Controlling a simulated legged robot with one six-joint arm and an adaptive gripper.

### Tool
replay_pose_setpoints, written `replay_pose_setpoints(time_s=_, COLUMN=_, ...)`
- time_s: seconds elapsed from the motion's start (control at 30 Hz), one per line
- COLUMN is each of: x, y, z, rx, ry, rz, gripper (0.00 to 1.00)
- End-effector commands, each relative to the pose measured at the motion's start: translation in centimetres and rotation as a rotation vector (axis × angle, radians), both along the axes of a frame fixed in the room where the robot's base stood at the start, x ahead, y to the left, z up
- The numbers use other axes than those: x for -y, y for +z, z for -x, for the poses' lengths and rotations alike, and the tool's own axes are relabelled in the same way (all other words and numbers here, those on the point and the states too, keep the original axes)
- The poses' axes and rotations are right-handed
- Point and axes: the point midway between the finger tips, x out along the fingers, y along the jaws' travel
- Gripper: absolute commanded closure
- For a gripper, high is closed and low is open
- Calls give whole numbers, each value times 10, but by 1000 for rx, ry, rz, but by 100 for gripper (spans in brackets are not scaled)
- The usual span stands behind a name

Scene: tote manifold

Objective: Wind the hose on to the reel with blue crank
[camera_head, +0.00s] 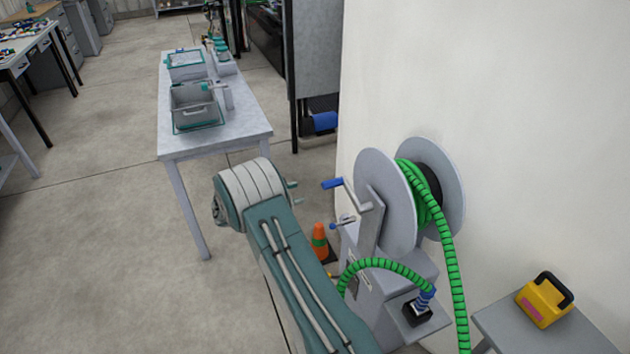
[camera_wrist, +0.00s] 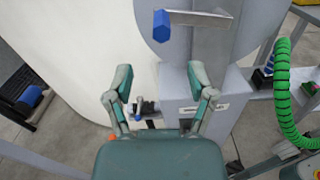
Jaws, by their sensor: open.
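The hose reel (camera_head: 387,196) has two grey discs and stands against the white wall on a grey stand. Its crank has a blue handle (camera_head: 332,183) on a metal arm, pointing left; the blue handle also shows at the top of the wrist view (camera_wrist: 162,26). The green ribbed hose (camera_head: 451,262) is partly on the reel and hangs down in front; a shorter loop runs to a blue fitting. My gripper (camera_wrist: 160,88) is open and empty, its two fingers in front of the stand, below the crank handle. In the head view my arm hides part of the floor and stand.
A small lever with a blue end (camera_head: 342,222) sits on the stand below the crank. An orange cone (camera_head: 319,241) stands behind my arm. A yellow box (camera_head: 545,299) rests on a grey side table at right. A table (camera_head: 242,115) with baskets stands at left; open floor lies beyond.

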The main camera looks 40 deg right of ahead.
Motion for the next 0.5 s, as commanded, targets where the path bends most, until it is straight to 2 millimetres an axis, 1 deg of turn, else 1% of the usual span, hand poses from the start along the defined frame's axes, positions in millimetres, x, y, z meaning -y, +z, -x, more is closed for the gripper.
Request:
replay_pose_setpoints(time_s=0.1, x=4, y=0, z=4, rx=-68, ry=-8, rz=-16, gripper=29)
replay_pose_setpoints(time_s=0.23, x=14, y=0, z=7, rx=-75, ry=-11, rz=-17, gripper=29)
replay_pose_setpoints(time_s=0.37, x=34, y=0, z=12, rx=-75, ry=-12, rz=-18, gripper=29)
replay_pose_setpoints(time_s=0.5, x=60, y=0, z=19, rx=-74, ry=-12, rz=-17, gripper=29)
